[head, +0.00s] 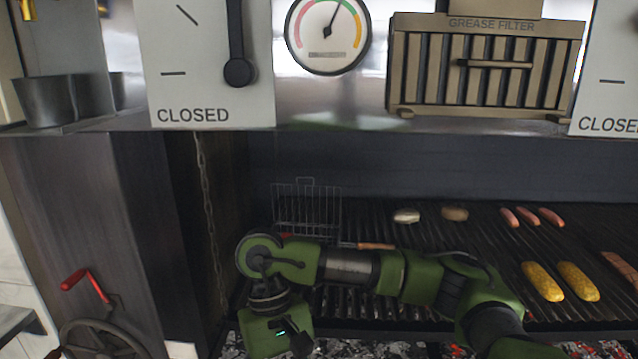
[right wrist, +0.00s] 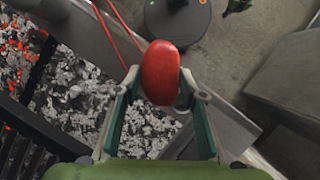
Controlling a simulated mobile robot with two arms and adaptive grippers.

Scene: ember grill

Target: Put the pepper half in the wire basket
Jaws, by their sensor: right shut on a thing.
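The pepper half, red and glossy, is between the fingers of my right gripper in the right wrist view (right wrist: 160,72). The right gripper (right wrist: 160,88) is shut on it, with one finger on each side. In the head view my right arm reaches across from the right and its hand hangs down at the grill's front left; the fingers and the pepper half are hidden there. The wire basket (head: 322,212) stands on the grate at the back left, behind my arm, which covers its lower part. A bit of red shows at its base. My left gripper is not in view.
Two pale round pieces (head: 406,215), several sausages (head: 531,216) and yellow corn cobs (head: 543,281) lie on the grate to the right. Embers glow below. A red-handled crank wheel (head: 88,285) is at the lower left. A chain (head: 207,190) hangs left of the basket.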

